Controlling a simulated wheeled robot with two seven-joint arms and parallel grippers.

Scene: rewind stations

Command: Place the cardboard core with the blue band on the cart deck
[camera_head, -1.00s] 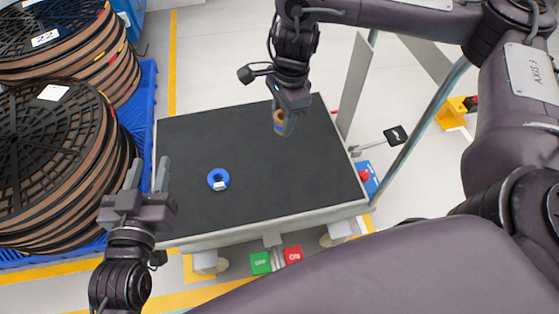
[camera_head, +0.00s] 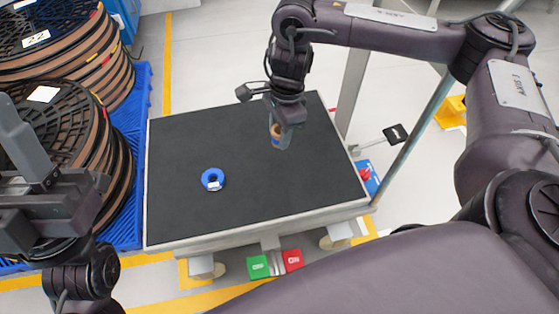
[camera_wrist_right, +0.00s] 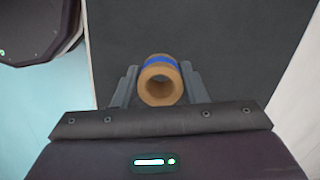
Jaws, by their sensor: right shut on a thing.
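The cardboard core with the blue band (camera_head: 275,139) is between the fingers of my right gripper (camera_head: 282,137), over the back right part of the black cart deck (camera_head: 220,145). In the right wrist view the core (camera_wrist_right: 160,88) shows its open end, with the blue band beyond it and a finger on each side. My right gripper is shut on it. Whether its lower end touches the deck cannot be told. My left gripper (camera_head: 22,150) is at the left edge, away from the deck; it is partly cut off and looks open and empty.
A blue ring with a white label (camera_head: 213,180) lies on the deck's left half. Stacked black reels (camera_head: 70,60) stand on a blue pallet (camera_head: 132,190) at the left. Green (camera_head: 258,267) and red (camera_head: 292,260) pedals sit at the front. The deck's middle is clear.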

